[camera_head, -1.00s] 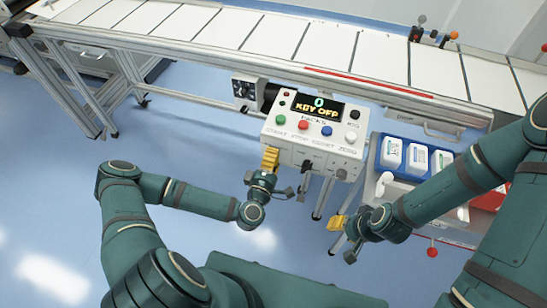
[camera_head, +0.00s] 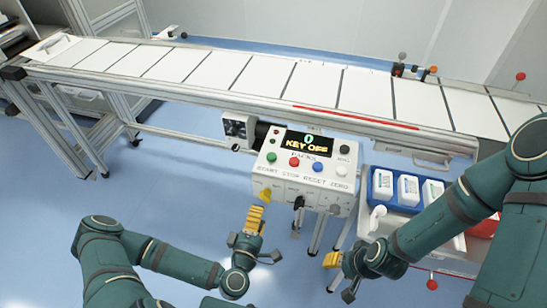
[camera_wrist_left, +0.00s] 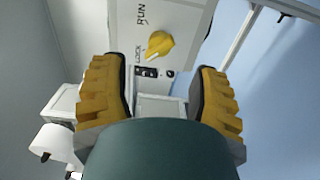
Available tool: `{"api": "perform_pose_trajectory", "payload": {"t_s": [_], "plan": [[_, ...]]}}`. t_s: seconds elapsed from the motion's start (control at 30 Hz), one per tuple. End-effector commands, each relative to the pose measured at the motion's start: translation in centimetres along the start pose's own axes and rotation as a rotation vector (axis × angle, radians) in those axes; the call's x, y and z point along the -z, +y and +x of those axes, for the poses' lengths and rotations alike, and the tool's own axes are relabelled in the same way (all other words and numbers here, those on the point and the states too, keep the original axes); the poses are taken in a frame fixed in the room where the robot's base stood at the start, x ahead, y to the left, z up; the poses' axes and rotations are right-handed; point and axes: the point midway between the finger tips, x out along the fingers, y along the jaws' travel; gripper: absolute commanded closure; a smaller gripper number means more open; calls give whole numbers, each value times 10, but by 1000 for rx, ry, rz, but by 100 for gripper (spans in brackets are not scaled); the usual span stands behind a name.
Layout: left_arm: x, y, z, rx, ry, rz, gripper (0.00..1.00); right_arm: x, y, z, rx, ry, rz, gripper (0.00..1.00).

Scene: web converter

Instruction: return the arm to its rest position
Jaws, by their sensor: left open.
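My left gripper (camera_head: 256,218) hangs in front of and below the control box (camera_head: 305,168), with its yellow fingers pointing up toward it. In the left wrist view its fingers (camera_wrist_left: 158,88) are wide apart with nothing between them. A yellow rotary knob (camera_head: 265,194) is on the lower left of the box, just beyond the fingertips and apart from them. The knob also shows in the left wrist view (camera_wrist_left: 160,45), near the words RUN and LOCK. My right gripper (camera_head: 335,262) is held low to the right; its finger opening is not clear.
The box display (camera_head: 307,144) reads 0 and KEY OFF. A conveyor (camera_head: 210,68) with white panels runs behind. A blue tray (camera_head: 376,206) with white bottles stands right of the box, close to my right arm. The blue floor (camera_head: 165,200) at left is open.

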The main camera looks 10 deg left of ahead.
Motion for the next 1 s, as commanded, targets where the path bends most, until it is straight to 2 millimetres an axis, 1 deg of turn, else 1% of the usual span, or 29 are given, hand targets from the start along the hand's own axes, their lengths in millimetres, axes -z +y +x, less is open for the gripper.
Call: {"api": "perform_pose_trajectory", "payload": {"t_s": [0.17, 0.27, 0.37, 0.4, 0.5, 0.6, 0.7, 0.77, 0.87, 1.0], "plan": [[-1, 0, 0, 4, -9, 5, 39, 0, 0, 0, 0, 0, 0, 53], [-13, -5, 1, 37, -77, 43, 39, 0, 0, 0, 0, 0, 0, 53], [-36, -18, -1, 119, -229, 134, 39, 0, 0, 0, 0, 0, 0, 53], [-47, -25, -4, 164, -308, 185, 39, 0, 0, 0, 0, 0, 0, 53], [-68, -45, -16, 290, -510, 329, 39, 0, 0, 0, 0, 0, 0, 53], [-77, -61, -30, 417, -685, 470, 39, 0, 0, 0, 0, 0, 0, 53], [-76, -70, -43, 541, -830, 603, 39, 0, 0, 0, 0, 0, 0, 53], [-72, -71, -50, 613, -901, 677, 39, 0, 0, 0, 0, 0, 0, 53], [-64, -67, -58, 726, -995, 779, 39, 0, 0, 0, 0, 0, 0, 53], [-55, -53, -67, 852, -1074, 865, 39, 0, 0, 0, 0, 0, 0, 53]]}}
